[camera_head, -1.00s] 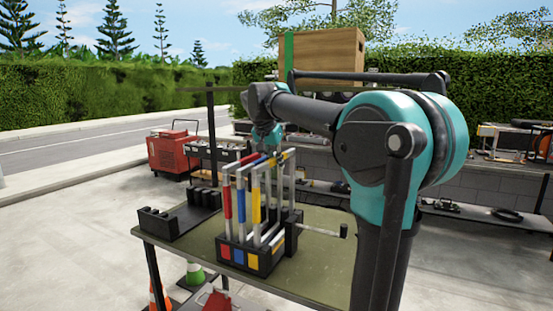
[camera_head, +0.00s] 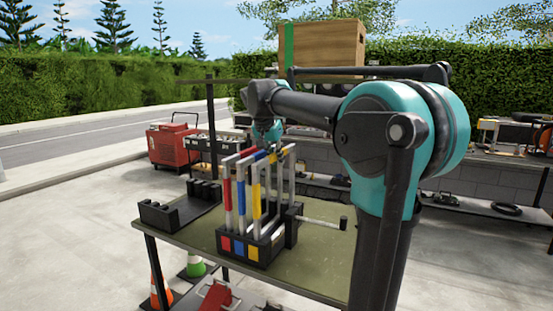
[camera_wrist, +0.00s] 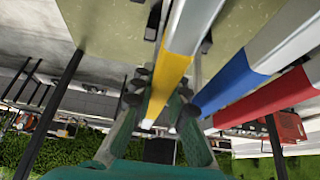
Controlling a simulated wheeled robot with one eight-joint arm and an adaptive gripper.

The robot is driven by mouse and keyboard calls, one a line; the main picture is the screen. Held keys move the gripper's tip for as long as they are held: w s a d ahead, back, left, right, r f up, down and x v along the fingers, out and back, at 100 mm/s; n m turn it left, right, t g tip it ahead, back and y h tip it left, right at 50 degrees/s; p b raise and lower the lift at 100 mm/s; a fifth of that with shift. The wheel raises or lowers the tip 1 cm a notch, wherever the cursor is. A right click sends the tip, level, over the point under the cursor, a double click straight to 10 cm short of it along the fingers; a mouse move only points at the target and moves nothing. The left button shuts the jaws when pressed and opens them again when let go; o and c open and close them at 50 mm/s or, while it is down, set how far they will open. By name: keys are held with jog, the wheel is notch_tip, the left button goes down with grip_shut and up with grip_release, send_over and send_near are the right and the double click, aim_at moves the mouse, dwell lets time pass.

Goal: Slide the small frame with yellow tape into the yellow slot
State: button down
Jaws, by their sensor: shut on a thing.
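My gripper (camera_head: 268,136) is shut on the top bar of the yellow-taped frame (camera_head: 256,203). In the wrist view the yellow-taped bar (camera_wrist: 170,72) lies between the fingers. The frame stands upright over the yellow-marked end of the black rack (camera_head: 252,252). Its near leg reaches down to the rack; whether its lower ends are fully seated I cannot tell. The blue-taped frame (camera_head: 241,197) and red-taped frame (camera_head: 228,194) stand upright beside it in the rack. They also show right of the yellow bar in the wrist view, blue (camera_wrist: 235,85) then red (camera_wrist: 270,100).
A black notched holder (camera_head: 168,214) lies at the table's left. A black part with a rod handle (camera_head: 325,222) sits right of the rack. The green tabletop (camera_head: 300,275) is bare in front. Cones (camera_head: 160,290) stand below the table.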

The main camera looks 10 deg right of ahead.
jog(key=c, duration=1.4)
grip_release()
jog(key=shift+c, duration=0.2)
jog(key=shift+r, duration=0.1)
